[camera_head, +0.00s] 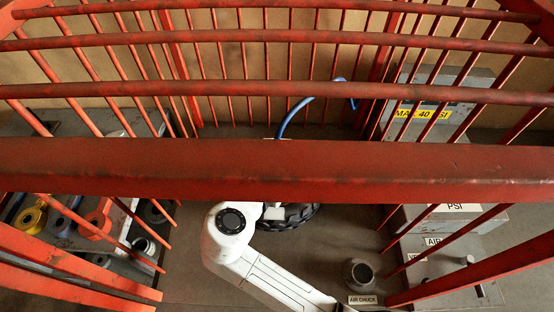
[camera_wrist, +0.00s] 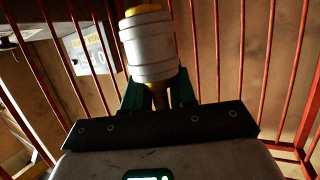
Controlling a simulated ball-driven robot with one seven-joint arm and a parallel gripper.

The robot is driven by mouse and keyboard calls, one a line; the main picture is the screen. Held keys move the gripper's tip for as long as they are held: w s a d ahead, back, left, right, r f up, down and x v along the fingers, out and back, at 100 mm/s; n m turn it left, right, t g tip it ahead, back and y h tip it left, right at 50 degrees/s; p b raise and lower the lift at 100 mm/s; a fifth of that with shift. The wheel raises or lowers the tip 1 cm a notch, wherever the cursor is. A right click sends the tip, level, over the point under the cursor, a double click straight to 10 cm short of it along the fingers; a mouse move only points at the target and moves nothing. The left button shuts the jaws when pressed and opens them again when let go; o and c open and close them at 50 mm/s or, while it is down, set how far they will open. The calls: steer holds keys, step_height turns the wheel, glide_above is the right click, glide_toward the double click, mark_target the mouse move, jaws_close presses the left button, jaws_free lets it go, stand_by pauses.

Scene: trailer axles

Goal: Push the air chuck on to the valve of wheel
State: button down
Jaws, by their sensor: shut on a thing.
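In the wrist view, my gripper (camera_wrist: 157,92) has green fingers closed around the air chuck (camera_wrist: 150,48), a silver-white cylinder with a yellow end and a brass-coloured part between the fingers. In the head view, the wheel's black tyre (camera_head: 297,216) shows partly beside my white arm, below the thick red bar. The valve cannot be seen in either view. My gripper and the chuck are hidden in the head view, so their distance from the valve cannot be told. A blue hose (camera_head: 300,106) runs down behind the thick bar.
A red barred cage surrounds the wheel; its thick front bar (camera_head: 280,170) crosses the head view. An empty round holder (camera_head: 359,273) stands by the AIR CHUCK label (camera_head: 362,300). A grey box with a yellow pressure label (camera_head: 422,114) is at right. Coloured parts (camera_head: 62,222) lie left.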

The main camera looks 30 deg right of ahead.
steer(key=shift+f+b, duration=2.6)
steer(key=shift+f, duration=0.3)
steer(key=shift+f+b, duration=1.25)
steer(key=shift+b, duration=0.3)
steer(key=c, duration=0.8)
jaws_free()
steer(key=shift+c, duration=0.2)
steer(key=shift+s, duration=0.1)
steer(key=b+v, duration=0.1)
steer(key=v, duration=0.9)
steer(key=shift+s+a+r, duration=0.2)
steer(key=shift+a, duration=0.1)
